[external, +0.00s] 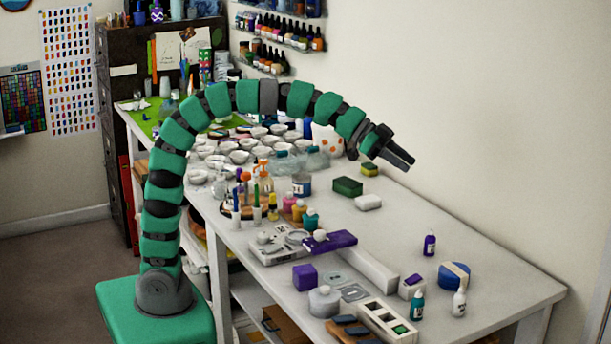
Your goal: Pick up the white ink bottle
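The white ink bottle (459,303) stands upright near the right front edge of the white table, with a small pale cap. My gripper (405,163) hangs in the air above the back part of the table, pointing down and to the right. It is well apart from the white bottle, which is nearer the camera and lower right. Its dark fingers look close together, and I cannot tell whether they are open or shut. No object shows between them.
Near the white bottle are a teal bottle (417,305), a purple bottle (430,244), a blue round-sided item (454,276) and a compartmented white tray (370,310). Bowls and paints crowd the table's left. Bare tabletop (395,225) lies mid-right, beside the wall.

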